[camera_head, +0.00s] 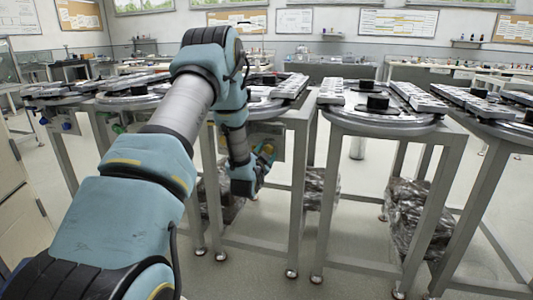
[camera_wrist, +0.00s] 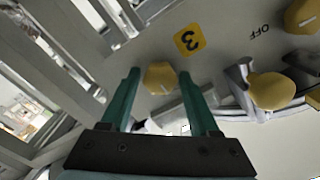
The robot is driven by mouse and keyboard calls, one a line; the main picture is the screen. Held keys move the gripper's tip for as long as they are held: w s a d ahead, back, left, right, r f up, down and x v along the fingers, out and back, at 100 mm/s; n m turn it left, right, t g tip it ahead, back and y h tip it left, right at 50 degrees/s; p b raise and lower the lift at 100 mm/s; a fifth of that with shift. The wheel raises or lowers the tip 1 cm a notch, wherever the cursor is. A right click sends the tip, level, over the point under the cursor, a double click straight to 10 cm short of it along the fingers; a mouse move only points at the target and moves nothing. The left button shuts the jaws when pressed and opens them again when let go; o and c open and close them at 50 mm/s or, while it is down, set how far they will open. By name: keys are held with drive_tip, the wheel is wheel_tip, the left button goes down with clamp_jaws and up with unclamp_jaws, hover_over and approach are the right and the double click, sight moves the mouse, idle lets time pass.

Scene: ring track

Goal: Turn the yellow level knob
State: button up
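Gaps show between the knob and the fingers, and I cannot tell any contact. Two more yellow knobs, one (camera_wrist: 270,91) and another (camera_wrist: 301,16), lie to the right, near the word OFF. No label names the level knob. In the head view my arm bends down to a panel with small yellow knobs (camera_head: 268,149) under a table.
Several metal-framed tables with round ring tracks, such as one table (camera_head: 380,122), stand in a row. Dark wrapped bundles (camera_head: 408,205) lie between the legs. Table legs (camera_head: 340,200) stand close to my arm. The floor in front is clear.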

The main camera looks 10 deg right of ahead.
clamp_jaws()
idle(0.5)
drive_tip(key=shift+f+n+b, duration=0.15)
drive_tip(key=shift+n+b, duration=0.8)
drive_tip(key=shift+n, duration=0.15)
drive_tip(key=n+b, duration=0.2)
drive_tip(key=n, duration=0.1)
drive_tip(key=shift+n, duration=0.4)
drive_tip(key=n+b, duration=0.3)
drive_tip(key=n, duration=0.3)
drive_tip(key=n+b, duration=0.2)
drive_tip(key=n, duration=0.3)
drive_tip(key=shift+n, duration=0.3)
drive_tip(key=n, duration=0.6)
drive_tip(key=shift+b, duration=0.35)
